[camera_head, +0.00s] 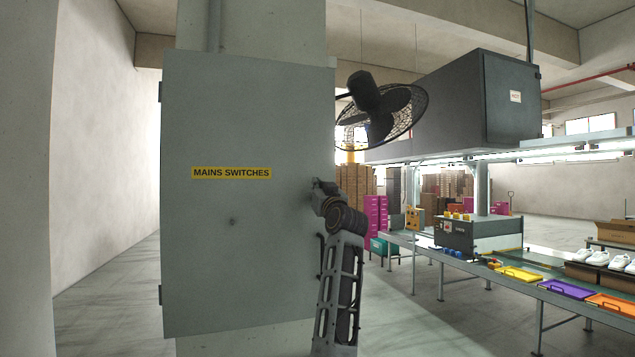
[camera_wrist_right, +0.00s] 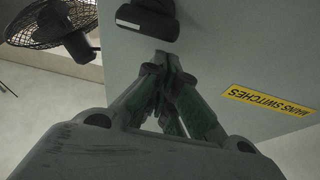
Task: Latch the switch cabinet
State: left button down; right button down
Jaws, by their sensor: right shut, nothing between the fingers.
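The grey switch cabinet (camera_head: 235,120) hangs on a pillar, with a yellow "MAINS SWITCHES" label (camera_head: 231,173) on its door. The door looks closed, with hinges on its left edge; I see no clear gap. My right gripper (camera_head: 318,190) is at the door's right side, and the arm rises from below. In the right wrist view the gripper (camera_wrist_right: 168,62) is shut and empty, its fingertips close to the door face. A black latch handle (camera_wrist_right: 146,20) is just beyond the fingertips; I cannot tell whether they touch it. My left gripper is out of view.
A black fan (camera_head: 378,108) is right of the cabinet, near its upper edge. Farther right stand a dark overhead housing (camera_head: 460,105) and a conveyor line with coloured trays (camera_head: 567,289) and white shoes (camera_head: 598,258). Open floor lies between cabinet and line.

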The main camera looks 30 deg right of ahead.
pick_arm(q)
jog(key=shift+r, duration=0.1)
pick_arm(e)
jog(key=shift+f, duration=0.3)
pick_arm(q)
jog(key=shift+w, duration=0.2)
pick_arm(e)
jog(key=shift+s+n, duration=0.1)
jog(key=shift+n, duration=0.2)
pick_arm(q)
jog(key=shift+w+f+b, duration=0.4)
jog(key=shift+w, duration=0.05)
pick_arm(e)
jog(key=shift+f+n+y, duration=0.1)
jog(key=shift+n+y, duration=0.2)
jog(key=shift+n, duration=0.2)
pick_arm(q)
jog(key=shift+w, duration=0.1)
pick_arm(e)
jog(key=shift+a, duration=0.1)
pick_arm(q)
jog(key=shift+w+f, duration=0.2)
pick_arm(e)
jog(key=shift+n+y, duration=0.4)
